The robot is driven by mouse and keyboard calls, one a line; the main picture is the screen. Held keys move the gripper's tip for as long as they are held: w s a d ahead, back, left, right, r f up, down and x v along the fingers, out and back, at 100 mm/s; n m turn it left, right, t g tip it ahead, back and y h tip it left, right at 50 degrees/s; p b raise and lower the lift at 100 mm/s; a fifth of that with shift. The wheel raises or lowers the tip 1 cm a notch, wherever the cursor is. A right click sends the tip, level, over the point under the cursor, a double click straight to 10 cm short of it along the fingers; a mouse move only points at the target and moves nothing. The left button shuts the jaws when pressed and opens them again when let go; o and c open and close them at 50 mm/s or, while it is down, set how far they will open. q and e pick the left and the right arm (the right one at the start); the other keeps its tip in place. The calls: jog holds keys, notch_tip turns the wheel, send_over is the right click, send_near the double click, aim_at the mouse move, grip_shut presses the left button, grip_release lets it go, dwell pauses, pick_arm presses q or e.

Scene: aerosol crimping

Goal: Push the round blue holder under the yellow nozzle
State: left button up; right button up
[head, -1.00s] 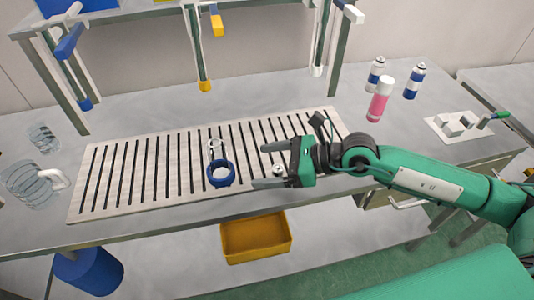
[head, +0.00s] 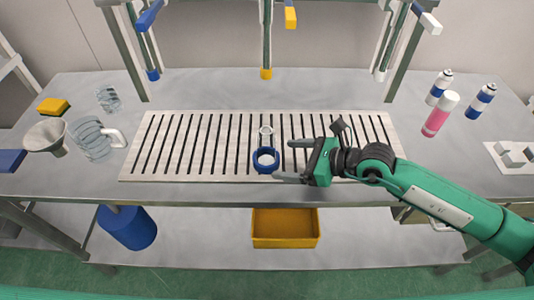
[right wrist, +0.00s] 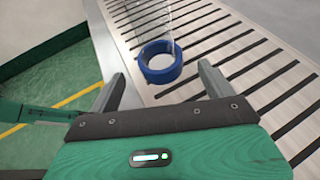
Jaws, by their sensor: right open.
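The round blue holder (head: 266,167) is a blue ring on the slotted plate (head: 160,160), near its front edge. A clear, pale-rimmed piece (head: 266,133) shows at the holder's back in the head view. The yellow nozzle (head: 266,73) hangs on a post behind the plate, roughly in line with the holder. My right gripper (head: 285,161) is open and empty just right of the holder, fingers pointing left. In the right wrist view the holder (right wrist: 160,67) lies ahead of the spread fingers, not between them. I see no left gripper.
Blue (head: 152,75) and white (head: 380,75) nozzles hang either side. A pink can (head: 440,115) and blue-white cans (head: 481,101) stand at the right. A yellow bin (head: 286,228) sits below.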

aim_at(275, 158)
jog(key=p+x, duration=0.1)
jog(key=x, duration=0.5)
jog(key=shift+w+a, duration=0.1)
jog(key=shift+a, duration=0.1)
jog(key=shift+w+a+f, duration=0.15)
jog(key=shift+a+f, duration=0.05)
jog(key=shift+a, duration=0.2)
pick_arm(q)
jog(key=s+a, duration=0.1)
jog(key=s, duration=0.2)
jog(key=shift+s+a, duration=0.15)
jog(key=shift+a, duration=0.25)
pick_arm(e)
jog(key=shift+c, duration=0.3)
